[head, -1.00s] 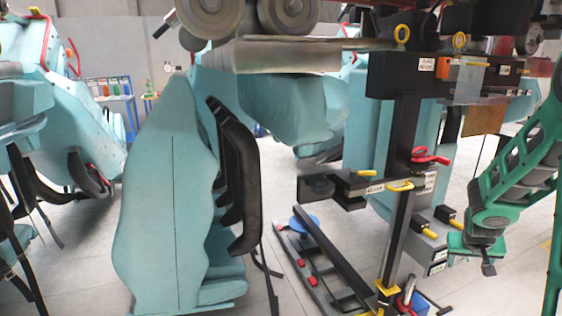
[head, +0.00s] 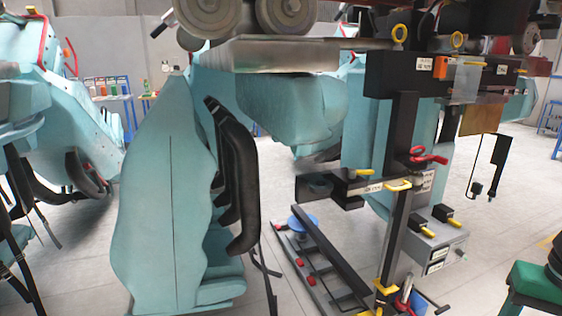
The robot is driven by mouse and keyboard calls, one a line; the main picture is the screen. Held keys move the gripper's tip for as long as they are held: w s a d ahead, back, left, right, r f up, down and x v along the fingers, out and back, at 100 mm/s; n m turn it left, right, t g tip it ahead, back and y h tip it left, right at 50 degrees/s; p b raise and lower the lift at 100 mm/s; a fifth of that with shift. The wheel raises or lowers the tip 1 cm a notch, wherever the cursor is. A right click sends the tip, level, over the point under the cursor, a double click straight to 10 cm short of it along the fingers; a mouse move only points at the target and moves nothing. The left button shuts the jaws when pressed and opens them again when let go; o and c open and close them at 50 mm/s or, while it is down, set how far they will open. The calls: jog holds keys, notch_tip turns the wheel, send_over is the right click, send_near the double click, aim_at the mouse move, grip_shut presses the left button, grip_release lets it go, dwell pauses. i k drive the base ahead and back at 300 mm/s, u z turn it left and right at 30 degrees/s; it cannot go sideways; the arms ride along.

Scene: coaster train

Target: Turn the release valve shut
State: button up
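A grey box (head: 446,246) with white labels stands low on the black frame, right of centre. Two black valves sit on its top: the left valve (head: 419,224) and the right valve (head: 445,214), each with a yellow handle. A red handle (head: 428,156) is higher on the upright. The label writing is too small to read, so I cannot tell which of these is the release valve. My gripper's fingers are not in view.
A black upright (head: 403,130) with yellow fittings carries the crossbeam. Pale-blue coaster seats (head: 165,200) with black restraints fill the left and centre. A black floor rail (head: 328,255) lies before the frame. Open grey floor (head: 490,222) lies right of the box.

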aim_at(458, 252)
jog(key=k, duration=0.4)
jog(key=z, duration=0.55)
jog(key=i, duration=1.55)
jog(key=u, duration=0.45)
